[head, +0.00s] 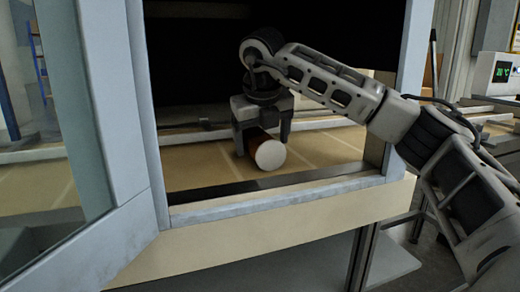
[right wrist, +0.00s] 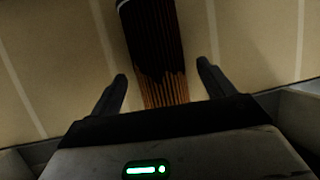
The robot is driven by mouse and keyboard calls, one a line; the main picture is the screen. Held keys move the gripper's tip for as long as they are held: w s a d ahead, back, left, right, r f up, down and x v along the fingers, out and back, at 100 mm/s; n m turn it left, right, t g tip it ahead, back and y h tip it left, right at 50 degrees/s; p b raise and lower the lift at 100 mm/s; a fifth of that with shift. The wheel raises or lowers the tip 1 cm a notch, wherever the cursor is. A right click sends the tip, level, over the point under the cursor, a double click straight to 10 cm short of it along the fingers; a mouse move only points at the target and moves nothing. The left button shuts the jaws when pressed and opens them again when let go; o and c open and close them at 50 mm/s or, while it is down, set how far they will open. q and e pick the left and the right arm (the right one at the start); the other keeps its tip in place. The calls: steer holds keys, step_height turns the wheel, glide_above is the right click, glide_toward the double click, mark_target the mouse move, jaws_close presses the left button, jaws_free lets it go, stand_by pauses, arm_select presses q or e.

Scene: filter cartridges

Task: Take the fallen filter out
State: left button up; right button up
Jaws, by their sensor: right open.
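The fallen filter (head: 268,154) lies on its side on the tan cabinet floor, its white end cap facing the opening. In the right wrist view its dark and orange pleated body (right wrist: 160,60) runs up and down the picture. My right gripper (head: 263,150) reaches in through the opening and points down over the filter. Its fingers are open, one on each side of the filter. In the right wrist view the fingertips (right wrist: 162,72) stand apart from the filter, with a gap on both sides. My left gripper does not show.
The cabinet's front sill (head: 270,193) and right frame post (head: 403,90) bound the opening. A glass door (head: 82,120) with a pale frame stands open at the left. The floor beside the filter is clear, with pale stripes. The cabinet's upper inside is dark.

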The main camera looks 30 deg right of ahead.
steer(key=shift+w+d+f, duration=0.15)
steer(key=shift+f, duration=0.35)
steer(key=c, duration=1.1)
steer(key=shift+r, duration=0.1)
